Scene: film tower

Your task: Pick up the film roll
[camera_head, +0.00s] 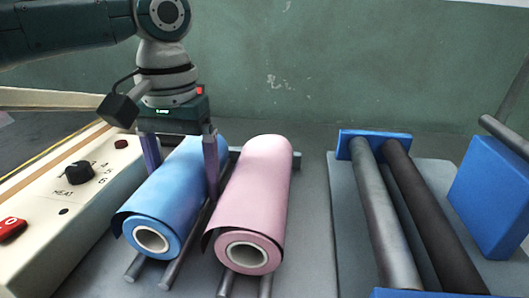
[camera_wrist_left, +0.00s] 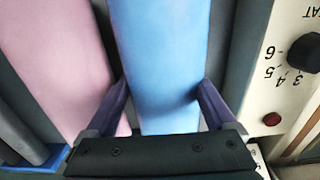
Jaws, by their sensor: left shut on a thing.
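Two film rolls lie side by side on grey rods in the head view: a blue film roll (camera_head: 172,195) on the left and a pink film roll (camera_head: 255,190) on the right. My left gripper (camera_head: 182,180) comes down from above with one finger on each side of the blue roll and is shut on it. In the left wrist view the blue roll (camera_wrist_left: 165,65) runs between the two fingers (camera_wrist_left: 163,110), and the pink roll (camera_wrist_left: 62,60) lies to their left. The rolls' near ends show white cores. I cannot tell whether the blue roll is clear of its rods. My right gripper is not in view.
A cream control panel (camera_head: 60,215) with a black knob (camera_head: 79,172) and red buttons stands left of the blue roll. To the right are a grey and a black roller (camera_head: 425,215) between blue brackets (camera_head: 372,135). A green wall (camera_head: 300,60) is behind.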

